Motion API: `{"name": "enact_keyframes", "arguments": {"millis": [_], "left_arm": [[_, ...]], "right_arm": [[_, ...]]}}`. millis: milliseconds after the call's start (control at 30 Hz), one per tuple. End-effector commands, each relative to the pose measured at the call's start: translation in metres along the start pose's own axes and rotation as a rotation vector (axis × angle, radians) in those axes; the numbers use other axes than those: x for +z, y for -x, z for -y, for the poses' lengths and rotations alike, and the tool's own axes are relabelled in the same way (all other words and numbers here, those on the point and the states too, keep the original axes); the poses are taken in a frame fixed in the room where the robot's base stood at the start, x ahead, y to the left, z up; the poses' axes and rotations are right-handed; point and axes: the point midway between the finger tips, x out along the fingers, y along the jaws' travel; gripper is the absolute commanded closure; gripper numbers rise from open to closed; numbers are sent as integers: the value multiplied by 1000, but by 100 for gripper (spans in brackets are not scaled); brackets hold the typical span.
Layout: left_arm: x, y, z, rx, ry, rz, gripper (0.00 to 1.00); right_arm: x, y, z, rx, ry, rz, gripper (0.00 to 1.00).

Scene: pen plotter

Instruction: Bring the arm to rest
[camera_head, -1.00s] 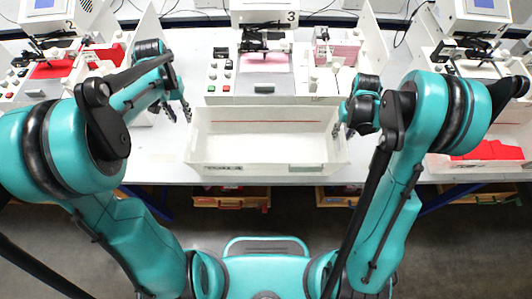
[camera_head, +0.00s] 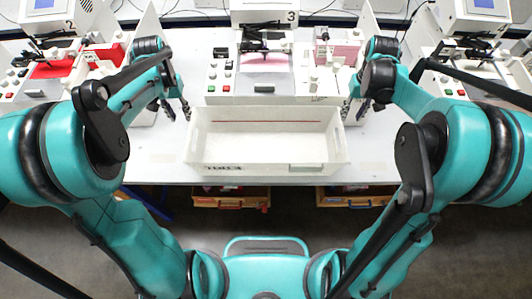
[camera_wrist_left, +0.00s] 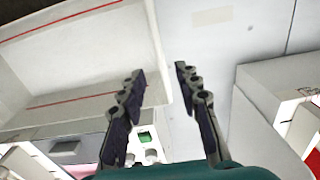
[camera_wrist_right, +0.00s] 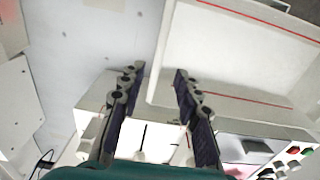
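My left gripper (camera_head: 177,109) is at the left side of the white tray (camera_head: 264,171), just outside its left wall.
A pen plotter station (camera_head: 265,85) marked 3 stands behind the tray, with buttons on its panel. Similar stations stand at the left (camera_head: 50,72) and right (camera_head: 470,75). White divider panels (camera_head: 145,35) separate them. The white table (camera_head: 160,165) is bare left of the tray.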

Motion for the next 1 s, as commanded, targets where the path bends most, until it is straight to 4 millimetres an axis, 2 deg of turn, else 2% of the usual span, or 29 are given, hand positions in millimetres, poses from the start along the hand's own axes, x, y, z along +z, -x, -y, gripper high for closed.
{"name": "enact_keyframes", "arguments": {"millis": [433,567,667,800,1000], "left_arm": [[0,0,0,0,0,0,67],[6,3,-5,-4,-1,-20,67],[18,10,-16,-12,-2,-70,67],[47,20,-36,-24,-4,-180,67],[93,20,-64,-27,-3,-352,67]], "right_arm": [[0,0,0,0,0,0,67],[6,3,5,4,1,-20,67],[18,10,16,12,3,-70,67],[47,20,36,25,4,-180,67],[93,19,63,29,3,-352,67]]}}
